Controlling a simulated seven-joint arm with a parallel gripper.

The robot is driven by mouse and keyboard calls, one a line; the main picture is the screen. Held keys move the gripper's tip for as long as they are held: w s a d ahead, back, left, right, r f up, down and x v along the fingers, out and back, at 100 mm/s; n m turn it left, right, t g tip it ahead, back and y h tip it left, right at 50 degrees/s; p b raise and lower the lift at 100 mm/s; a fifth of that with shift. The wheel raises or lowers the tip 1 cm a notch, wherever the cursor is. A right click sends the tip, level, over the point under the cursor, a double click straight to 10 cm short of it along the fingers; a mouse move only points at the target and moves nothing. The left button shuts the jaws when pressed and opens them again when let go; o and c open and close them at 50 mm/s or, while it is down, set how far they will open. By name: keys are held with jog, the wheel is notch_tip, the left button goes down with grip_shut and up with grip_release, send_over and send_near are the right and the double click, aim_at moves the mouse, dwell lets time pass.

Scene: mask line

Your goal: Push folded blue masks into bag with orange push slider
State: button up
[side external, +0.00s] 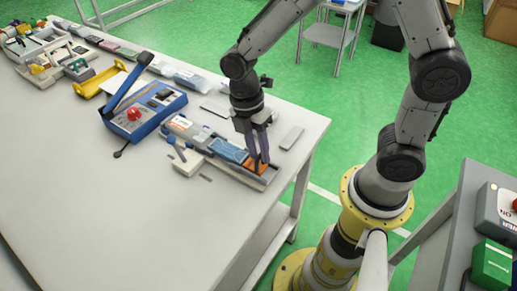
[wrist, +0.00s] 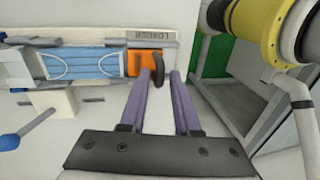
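The orange push slider (side external: 257,174) sits at the right end of the track near the table's right edge. It also shows in the wrist view (wrist: 141,62), with a dark upright knob (wrist: 158,72) at its right side. The folded blue masks (side external: 229,152) lie in the track just left of the slider; the wrist view shows their white ear loops (wrist: 90,62). My gripper (side external: 261,160) is low over the slider, its purple fingers apart in the wrist view (wrist: 165,74). The knob is between or just beside the fingertips; contact is unclear. I cannot clearly make out the bag.
A white block with a blue-knobbed lever (wrist: 45,105) stands in front of the track. A blue sealing machine (side external: 145,110) with a raised arm and red knob is farther left. The front table area (side external: 130,210) is clear.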

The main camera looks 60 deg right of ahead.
grip_shut()
dwell(1.1)
